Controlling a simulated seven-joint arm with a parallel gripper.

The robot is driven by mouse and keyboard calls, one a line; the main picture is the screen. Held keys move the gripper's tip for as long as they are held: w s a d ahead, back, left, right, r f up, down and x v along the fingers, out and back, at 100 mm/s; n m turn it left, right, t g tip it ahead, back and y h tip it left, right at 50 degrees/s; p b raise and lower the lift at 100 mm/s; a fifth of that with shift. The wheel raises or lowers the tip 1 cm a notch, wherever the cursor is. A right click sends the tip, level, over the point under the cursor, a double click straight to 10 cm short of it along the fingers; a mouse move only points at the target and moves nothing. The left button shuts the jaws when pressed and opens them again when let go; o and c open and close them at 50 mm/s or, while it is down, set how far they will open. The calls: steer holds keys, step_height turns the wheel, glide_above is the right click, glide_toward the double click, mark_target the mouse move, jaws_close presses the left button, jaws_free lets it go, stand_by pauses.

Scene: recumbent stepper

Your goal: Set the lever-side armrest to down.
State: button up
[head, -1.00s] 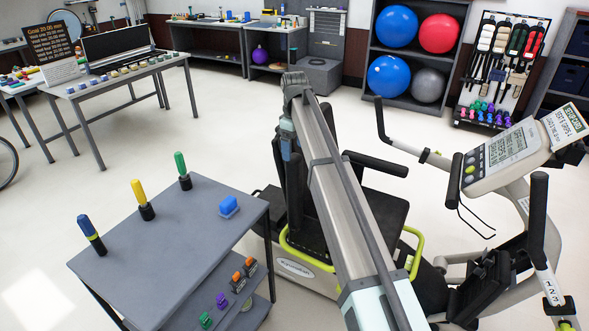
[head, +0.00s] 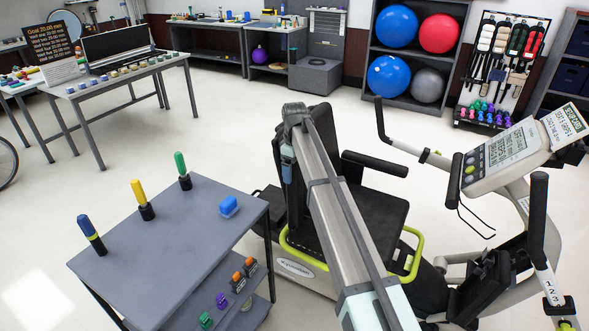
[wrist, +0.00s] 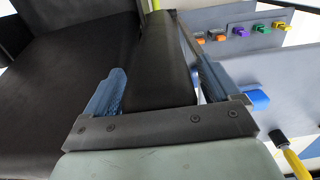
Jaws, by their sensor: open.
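A long black padded armrest (wrist: 158,62) runs away from me through the middle of the wrist view, beside the dark seat (wrist: 70,75). My gripper (wrist: 158,88) is open, with one blue finger on each side of the armrest's near end. I cannot tell whether the fingers touch it. In the head view the stepper's seat (head: 372,215) has its far armrest (head: 375,164) sticking out roughly level. I cannot make out the lever for certain.
A grey side table (head: 175,245) with upright coloured handles and a blue block (head: 229,206) stands close left of the stepper. The console (head: 500,158) and handlebars are at the right. Open floor lies behind.

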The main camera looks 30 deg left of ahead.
steer(key=c, duration=1.4)
steer(key=shift+d, duration=0.65)
steer(key=d+f+y, duration=0.4)
steer(key=d+y, duration=0.1)
steer(key=d, duration=0.4)
steer(key=d+f+y, duration=0.4)
steer(key=d+y, duration=0.1)
steer(key=d, duration=0.5)
steer(key=shift+d+f+y, duration=1.25)
steer(key=shift+f+y, duration=0.15)
steer(key=shift+f, duration=1.5)
steer(key=shift+d+f+y, duration=1.2)
steer(key=shift+f+y, duration=0.2)
steer(key=shift+f, duration=1.45)
steer(key=shift+d+f+y, duration=1.25)
steer(key=shift+f+y, duration=0.15)
steer(key=shift+f, duration=1.65)
